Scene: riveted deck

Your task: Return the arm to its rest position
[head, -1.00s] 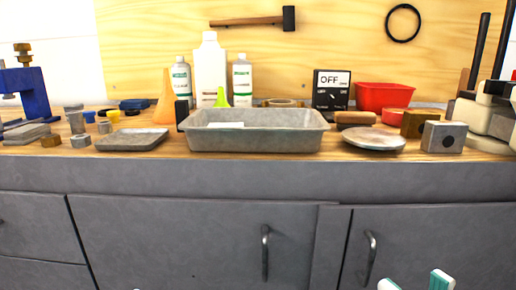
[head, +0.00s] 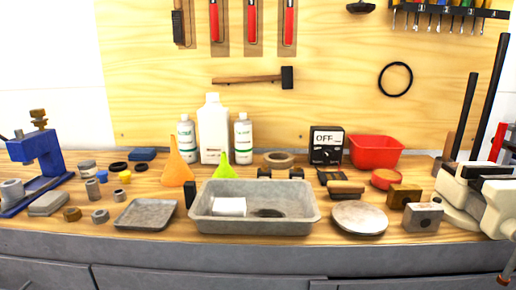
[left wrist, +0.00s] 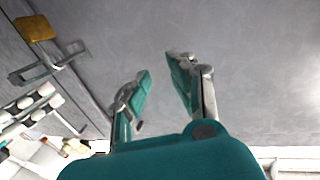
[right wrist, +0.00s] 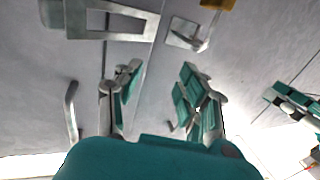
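Neither gripper shows in the head view now. My left gripper (left wrist: 158,68) shows in the left wrist view with its two teal fingers apart and nothing between them. Behind it is a plain grey surface. My right gripper (right wrist: 162,68) shows in the right wrist view, also with its fingers apart and empty, in front of grey cabinet fronts with metal handles (right wrist: 71,110). Both grippers appear clear of the things on the bench.
A vise (head: 470,195) stands at right.

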